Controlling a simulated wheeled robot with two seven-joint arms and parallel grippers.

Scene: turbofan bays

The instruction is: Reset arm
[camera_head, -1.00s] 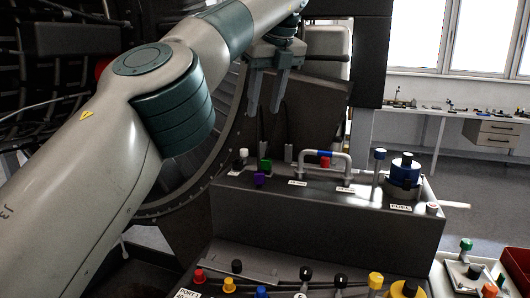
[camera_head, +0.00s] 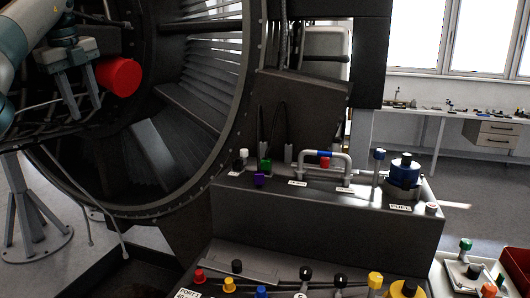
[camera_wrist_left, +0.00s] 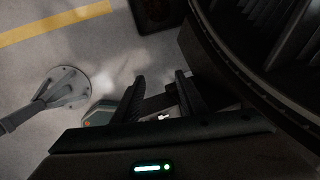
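My left gripper (camera_head: 86,110) is at the upper left of the head view, in front of the dark engine (camera_head: 185,150) and just left of a red cylinder (camera_head: 119,77). Its two fingers point down and stand apart, with nothing between them. In the left wrist view the open fingers (camera_wrist_left: 159,80) show with a gap between them, above the floor and beside the dark curved engine rim (camera_wrist_left: 265,95). My right gripper is not in view.
A dark stepped bench (camera_head: 330,225) holds a handle with a blue band (camera_head: 325,154), a blue and black cap (camera_head: 404,170) and several coloured knobs. A grey stand (camera_head: 35,235) is on the floor at left. A side table (camera_head: 450,113) stands far right.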

